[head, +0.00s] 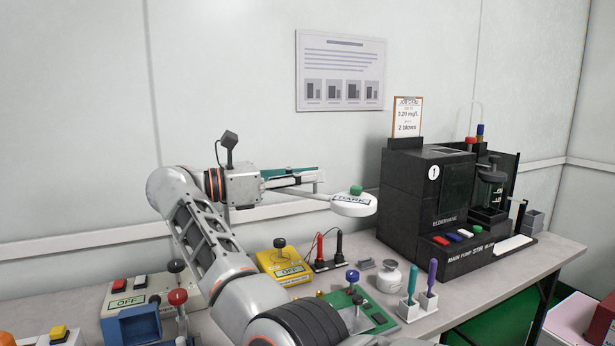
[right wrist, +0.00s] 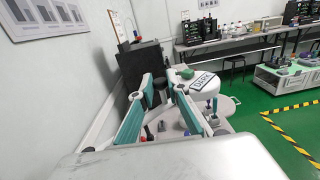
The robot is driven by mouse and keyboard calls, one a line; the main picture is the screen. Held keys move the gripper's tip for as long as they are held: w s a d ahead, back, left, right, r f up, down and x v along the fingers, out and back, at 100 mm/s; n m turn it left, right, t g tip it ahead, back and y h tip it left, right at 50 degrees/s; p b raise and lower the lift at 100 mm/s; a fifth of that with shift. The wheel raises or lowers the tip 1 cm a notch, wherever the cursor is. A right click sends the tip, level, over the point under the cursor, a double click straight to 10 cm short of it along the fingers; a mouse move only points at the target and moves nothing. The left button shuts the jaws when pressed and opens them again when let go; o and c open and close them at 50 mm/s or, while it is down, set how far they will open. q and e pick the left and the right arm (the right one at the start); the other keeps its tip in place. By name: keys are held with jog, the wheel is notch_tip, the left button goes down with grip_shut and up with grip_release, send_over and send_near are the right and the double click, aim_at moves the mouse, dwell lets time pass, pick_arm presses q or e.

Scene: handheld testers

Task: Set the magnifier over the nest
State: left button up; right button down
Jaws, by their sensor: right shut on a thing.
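A round white head labelled DARK with a green knob on top, which I take for the magnifier (head: 354,207), hangs in the air on a pale bar. My right gripper (head: 320,180) is at the left of this head and shut on the magnifier; the exact grip point is not clear. The same head shows beyond the right finger in the right wrist view (right wrist: 208,83). A green board (head: 338,299) lies on the bench below; I cannot tell whether it holds the nest. My left gripper is not in view.
A black analyser (head: 408,200) stands right of the magnifier. A yellow OFF box (head: 284,268), a white knobbed pot (head: 389,280) and a holder with blue and purple tools (head: 417,305) stand on the bench (head: 470,285). A grey OFF box (head: 127,300) is left.

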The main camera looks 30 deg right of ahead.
jog(key=c, duration=2)
grip_release()
jog(key=shift+r, duration=5.05)
jog(key=shift+c, duration=0.2)
